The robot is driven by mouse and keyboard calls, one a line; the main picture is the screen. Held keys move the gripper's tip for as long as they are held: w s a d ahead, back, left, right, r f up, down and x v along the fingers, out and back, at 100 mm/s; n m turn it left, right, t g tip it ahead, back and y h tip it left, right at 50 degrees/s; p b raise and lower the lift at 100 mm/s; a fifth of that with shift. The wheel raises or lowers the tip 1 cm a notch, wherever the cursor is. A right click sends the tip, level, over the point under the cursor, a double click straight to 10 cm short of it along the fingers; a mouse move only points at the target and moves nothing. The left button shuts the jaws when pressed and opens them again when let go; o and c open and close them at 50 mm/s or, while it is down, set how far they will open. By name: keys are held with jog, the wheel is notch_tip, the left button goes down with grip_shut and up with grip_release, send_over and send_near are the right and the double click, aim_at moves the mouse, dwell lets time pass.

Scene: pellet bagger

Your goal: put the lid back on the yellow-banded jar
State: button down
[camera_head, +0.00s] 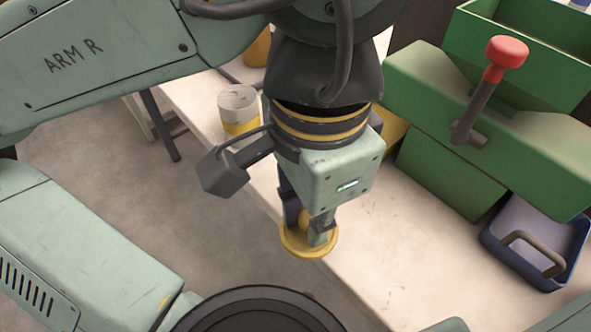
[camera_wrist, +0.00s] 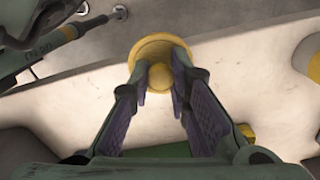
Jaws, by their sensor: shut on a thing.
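My gripper (camera_head: 310,222) is shut on the round knob of a yellow lid (camera_head: 294,246), a flat disc with a raised rim. In the wrist view the fingers (camera_wrist: 160,80) pinch the ball-shaped knob from both sides, and the lid (camera_wrist: 150,46) shows beyond them. The lid overlaps the table's front edge; its height above the table is hard to tell. A pale jar with a yellow band (camera_head: 240,127) stands upright on the table, left of and behind my gripper. Its top is greyish white; what fills or covers it is unclear.
The pale table (camera_head: 385,262) is clear right of my gripper. A green machine (camera_head: 470,110) with a red-knobbed lever (camera_head: 507,52) stands at right, with a blue handled bin (camera_head: 522,232) beside it. An orange-yellow object (camera_head: 257,50) is partly hidden behind my arm.

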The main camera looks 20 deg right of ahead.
aim_at(326, 250)
jog(key=s, duration=0.3)
jog(key=shift+s+a+r, duration=0.1)
jog(key=shift+s+r, duration=0.05)
jog(key=shift+s, duration=0.25)
jog(key=shift+s+r, duration=0.1)
jog(key=shift+s, duration=0.1)
jog(key=shift+r, duration=0.25)
jog(key=w+r+p, duration=0.1)
jog(key=w+d+r+n+p, duration=0.1)
jog(key=w+r, duration=0.1)
jog(key=w+r+n, duration=0.1)
jog(key=w, duration=0.1)
jog(key=shift+d+r+p, duration=0.25)
jog(key=shift+p, duration=0.15)
jog(key=w+a+r+n+p, duration=0.2)
jog(key=w+r+n+p, duration=0.15)
jog(key=w, duration=0.65)
jog(key=w+a+r+n+p, duration=0.2)
jog(key=w+n+p, duration=0.15)
jog(key=w, duration=0.65)
notch_tip(326, 250, down, 6)
jog(key=b, duration=0.6)
jog(key=shift+w+a+f, duration=0.2)
jog(key=shift+w, duration=0.1)
